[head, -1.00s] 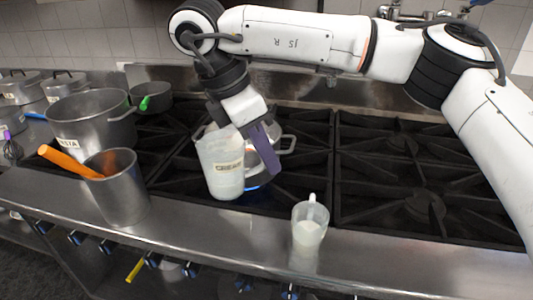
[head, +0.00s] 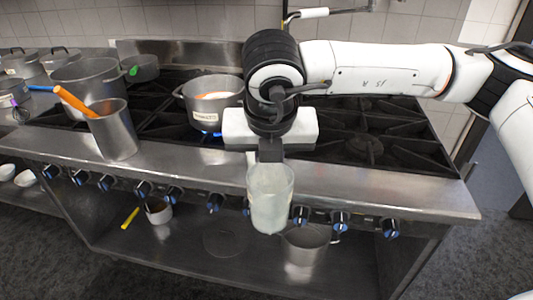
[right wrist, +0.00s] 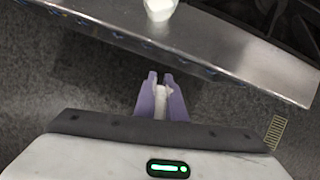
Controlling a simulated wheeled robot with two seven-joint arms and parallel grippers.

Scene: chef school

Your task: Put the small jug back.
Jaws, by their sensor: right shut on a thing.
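My right gripper (head: 270,158) points down in front of the stove and is shut on the handle of a clear, whitish jug (head: 270,205). The jug hangs upright in front of the counter's front edge, above floor level. In the right wrist view, the purple fingers (right wrist: 161,88) close around a thin pale handle (right wrist: 161,103); the jug's body is hidden there. A smaller vessel with white contents (right wrist: 160,8) stands on the counter near its edge in the right wrist view. In the head view it is hidden behind my gripper and the held jug. My left gripper is out of view.
A labelled saucepan (head: 213,108) sits on the stove behind my gripper. A tall metal container (head: 112,135) with an orange-handled tool stands on the counter at left, near large pots. The counter (head: 390,190) is clear at right. A metal pot (head: 306,245) stands on the lower shelf.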

